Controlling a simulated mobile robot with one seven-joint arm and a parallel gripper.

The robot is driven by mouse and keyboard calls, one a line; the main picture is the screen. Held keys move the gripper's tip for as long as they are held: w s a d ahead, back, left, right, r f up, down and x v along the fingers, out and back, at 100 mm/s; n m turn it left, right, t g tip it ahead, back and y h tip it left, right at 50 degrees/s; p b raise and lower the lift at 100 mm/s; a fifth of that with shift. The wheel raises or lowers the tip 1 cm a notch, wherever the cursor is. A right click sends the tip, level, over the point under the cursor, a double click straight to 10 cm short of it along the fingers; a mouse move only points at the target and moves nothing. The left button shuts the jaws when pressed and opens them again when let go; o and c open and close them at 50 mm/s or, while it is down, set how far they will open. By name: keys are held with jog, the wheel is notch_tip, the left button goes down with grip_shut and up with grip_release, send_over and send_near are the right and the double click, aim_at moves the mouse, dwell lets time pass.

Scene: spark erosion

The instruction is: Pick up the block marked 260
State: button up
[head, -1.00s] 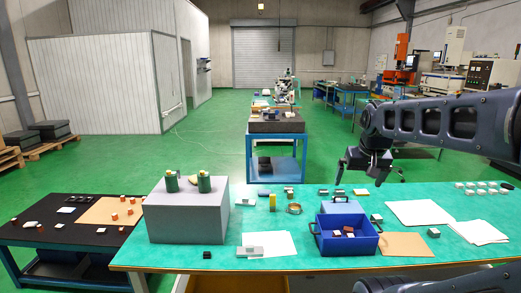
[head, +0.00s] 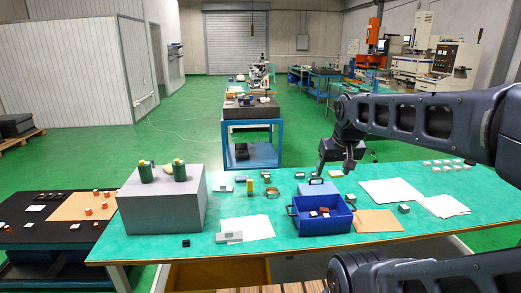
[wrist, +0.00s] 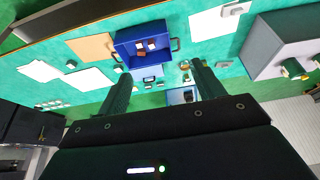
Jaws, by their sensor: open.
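No number is legible on any block, so I cannot tell which is marked 260. Several small reddish-brown and white-topped blocks (head: 323,212) lie in the blue bin (head: 318,227); the bin and its contents also show in the wrist view (wrist: 127,55). Several small grey blocks (head: 441,163) stand in rows at the table's right end. A single grey block (head: 404,209) stands right of the bin. Orange blocks (head: 88,211) sit on the black table at the left. My gripper (head: 335,170) is open and empty, pointing down above the back of the green table, behind the bin.
The green table (head: 265,252) also bears a grey box (head: 160,206) with two green cylinders on top, white sheets (head: 390,190) and a brown sheet (head: 377,221). A row of small items runs along its back edge.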

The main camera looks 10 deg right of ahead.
jog(key=w+d+n+g, duration=0.1)
jog(key=w+d+n, duration=0.3)
jog(key=w, duration=1.3)
jog(key=w+d+n+g, duration=0.1)
jog(key=w+n, duration=0.4)
jog(key=w, duration=1.1)
jog(key=w+d+f+n+g, duration=0.1)
jog(key=w+d+f+n, duration=0.1)
jog(key=w+f, duration=0.5)
jog(key=w+d+f+n, duration=0.3)
jog(key=w+f, duration=0.2)
jog(key=w, duration=0.3)
jog(key=w+d+f+n, duration=0.1)
jog(key=w+f, duration=0.2)
jog(key=f, duration=0.6)
jog(key=w+d+f+n+g, duration=0.1)
jog(key=w+f, duration=0.3)
jog(key=f, duration=0.6)
jog(key=w+d+f+n, duration=0.2)
jog(key=w+d+f, duration=0.1)
jog(key=f, duration=0.7)
jog(key=shift+w+d+g, duration=0.25)
jog(key=shift+w+g, duration=0.05)
jog(key=shift+w, duration=0.3)
jog(key=shift+c, duration=0.5)
